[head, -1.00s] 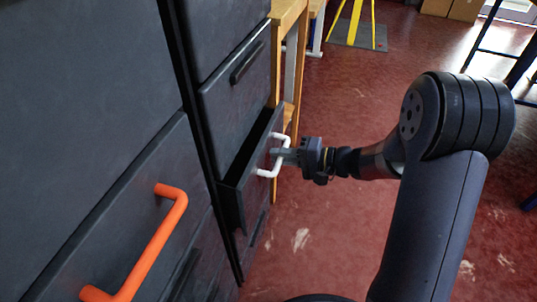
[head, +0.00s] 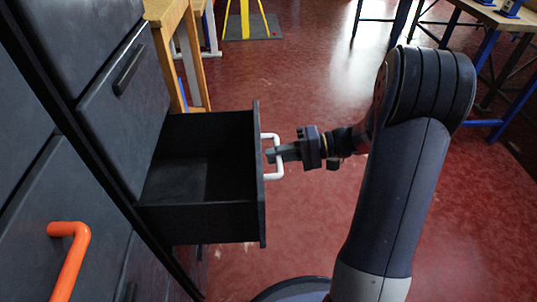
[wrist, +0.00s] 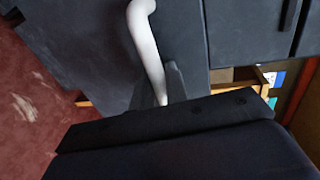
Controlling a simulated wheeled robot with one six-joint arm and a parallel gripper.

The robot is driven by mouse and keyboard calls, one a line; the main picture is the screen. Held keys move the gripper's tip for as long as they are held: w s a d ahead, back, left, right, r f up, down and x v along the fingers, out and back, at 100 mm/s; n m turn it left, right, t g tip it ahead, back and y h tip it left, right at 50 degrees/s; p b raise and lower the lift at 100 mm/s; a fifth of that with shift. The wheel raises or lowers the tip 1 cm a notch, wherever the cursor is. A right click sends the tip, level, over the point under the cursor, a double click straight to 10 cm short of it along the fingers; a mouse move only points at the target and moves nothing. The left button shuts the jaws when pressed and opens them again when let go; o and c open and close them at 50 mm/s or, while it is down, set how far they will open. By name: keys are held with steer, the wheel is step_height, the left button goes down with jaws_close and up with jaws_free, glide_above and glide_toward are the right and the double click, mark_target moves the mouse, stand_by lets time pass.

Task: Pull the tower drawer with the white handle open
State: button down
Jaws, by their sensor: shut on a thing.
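The tower drawer (head: 200,222) stands well out from the dark tower in the head view, and its inside shows empty. Its white handle (head: 278,158) is on the front panel, at the drawer's right side in the picture. My gripper (head: 272,155) is shut on the handle's middle bar. In the wrist view the white handle (wrist: 146,45) runs down to the gripper fingers (wrist: 172,88). The gripper's body hides the handle's lower end there.
An orange handle (head: 70,260) is on a closed drawer at the lower left. A dark handle (head: 130,68) is on the closed drawer above. A wooden table (head: 175,40) stands behind the tower. The red floor (head: 300,90) on the right is largely clear.

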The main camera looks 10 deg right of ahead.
steer(key=c, duration=1.5)
jaws_free()
steer(key=shift+d, duration=0.1)
steer(key=p+v, duration=0.2)
steer(key=v, duration=0.8)
steer(key=shift+d, duration=0.3)
steer(key=shift+s, duration=0.1)
